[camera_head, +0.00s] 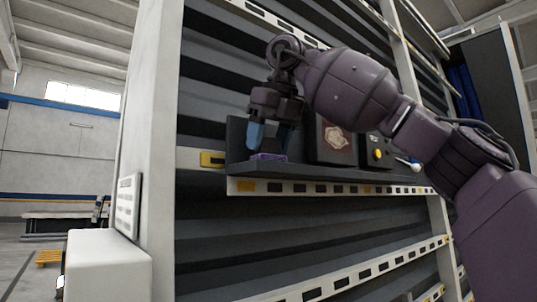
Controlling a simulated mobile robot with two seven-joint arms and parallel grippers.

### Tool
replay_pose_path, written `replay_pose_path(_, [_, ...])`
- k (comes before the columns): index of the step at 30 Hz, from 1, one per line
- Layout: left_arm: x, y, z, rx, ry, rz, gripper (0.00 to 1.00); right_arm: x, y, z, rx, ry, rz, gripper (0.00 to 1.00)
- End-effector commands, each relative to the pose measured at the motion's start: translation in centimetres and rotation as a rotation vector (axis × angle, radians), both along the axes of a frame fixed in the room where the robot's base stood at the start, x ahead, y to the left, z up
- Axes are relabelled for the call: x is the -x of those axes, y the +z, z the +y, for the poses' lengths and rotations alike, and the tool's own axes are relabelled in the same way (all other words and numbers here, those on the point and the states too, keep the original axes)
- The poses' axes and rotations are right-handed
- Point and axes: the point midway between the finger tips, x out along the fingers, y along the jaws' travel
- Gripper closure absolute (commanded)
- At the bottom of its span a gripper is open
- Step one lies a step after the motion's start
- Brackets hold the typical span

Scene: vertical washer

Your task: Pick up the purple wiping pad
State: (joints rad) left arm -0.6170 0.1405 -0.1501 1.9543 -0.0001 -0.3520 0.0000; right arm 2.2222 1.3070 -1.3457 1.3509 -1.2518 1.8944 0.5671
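The small purple wiping pad (268,157) lies on a dark shelf (300,172) fixed to the front of the tall racked unit. My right gripper (269,143) hangs over the pad from above, with its blue fingers pointing down. The fingers are apart, with a gap between them, and the fingertips are close above the pad or beside its top. I cannot tell whether they touch it. My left gripper is not in view.
A dark box with a label (338,141) stands on the shelf right of the pad. A pale post (155,130) rises at the left, with a white box (105,265) below.

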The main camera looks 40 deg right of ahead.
Motion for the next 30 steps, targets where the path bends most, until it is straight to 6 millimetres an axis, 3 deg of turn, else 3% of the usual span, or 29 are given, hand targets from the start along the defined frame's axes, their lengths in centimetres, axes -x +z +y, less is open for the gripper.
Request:
replay_pose_path(1, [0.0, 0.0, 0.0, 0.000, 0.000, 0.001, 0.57, 0.0, 0.0, 0.0, 0.000, 0.000, 0.000, 0.51])
replay_pose_path(5, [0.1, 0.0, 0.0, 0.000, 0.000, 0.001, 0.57, 0.0, 0.0, 0.0, 0.000, 0.001, 0.000, 0.70])
replay_pose_path(16, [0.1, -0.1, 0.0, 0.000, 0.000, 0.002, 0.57, 0.0, 0.7, 0.1, -0.001, 0.001, -0.003, 0.71])
replay_pose_path(30, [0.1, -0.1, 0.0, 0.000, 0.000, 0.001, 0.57, 0.0, 6.4, 0.2, 0.000, 0.001, -0.001, 0.71])
